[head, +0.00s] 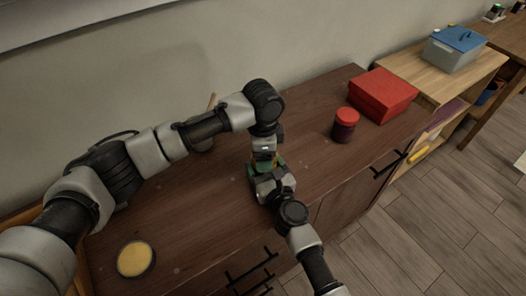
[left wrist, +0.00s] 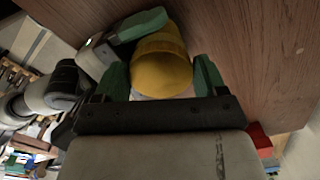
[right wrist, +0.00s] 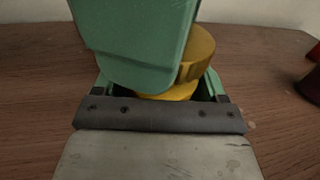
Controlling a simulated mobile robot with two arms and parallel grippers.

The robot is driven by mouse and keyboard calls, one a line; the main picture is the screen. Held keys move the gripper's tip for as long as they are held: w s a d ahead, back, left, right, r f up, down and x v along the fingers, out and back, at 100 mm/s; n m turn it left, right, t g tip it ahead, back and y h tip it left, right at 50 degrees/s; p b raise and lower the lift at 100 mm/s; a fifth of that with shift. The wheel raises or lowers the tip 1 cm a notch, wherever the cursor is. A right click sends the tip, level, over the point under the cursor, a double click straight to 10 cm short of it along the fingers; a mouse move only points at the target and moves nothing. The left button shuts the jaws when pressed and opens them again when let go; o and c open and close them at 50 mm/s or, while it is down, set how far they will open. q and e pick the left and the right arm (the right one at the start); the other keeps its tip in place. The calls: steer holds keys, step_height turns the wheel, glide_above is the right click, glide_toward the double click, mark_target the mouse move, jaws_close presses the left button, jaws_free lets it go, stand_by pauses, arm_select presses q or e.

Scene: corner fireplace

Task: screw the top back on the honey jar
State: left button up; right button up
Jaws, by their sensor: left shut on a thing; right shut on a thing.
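The yellow honey jar top (left wrist: 162,68) is between the green fingers of my left gripper (left wrist: 170,82), which reaches down from above and is shut on it. In the right wrist view, the ribbed top (right wrist: 197,50) is directly over the yellow honey jar (right wrist: 168,92), partly behind a green finger of my left gripper. My right gripper (right wrist: 165,98) comes in from the side and is shut on the jar. I cannot tell how firmly the top sits on the jar.
A dark jar with a red lid (head: 345,124) and a red box (head: 382,95) stand at the right of the brown cabinet (head: 190,225). A yellow disc with a dark rim (head: 136,260) lies front left. A bowl-like thing (head: 203,140) is behind my left arm.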

arm_select(q)
steer(key=m, duration=0.4)
steer(key=shift+w, duration=0.15)
steer(key=m, duration=0.3)
steer(key=shift+m, duration=0.4)
steer(key=m, duration=0.5)
steer(key=shift+w+d+m, duration=0.1)
steer(key=shift+w+m, duration=0.05)
steer(key=shift+m, duration=0.25)
steer(key=m, duration=0.4)
steer(key=shift+d, duration=0.1)
steer(key=m, duration=0.3)
steer(key=shift+m, duration=0.3)
steer(key=m, duration=0.6)
steer(key=shift+d, duration=0.15)
steer(key=o, duration=0.9)
steer(key=shift+o, duration=0.2)
step_height(320, 180, up, 12)
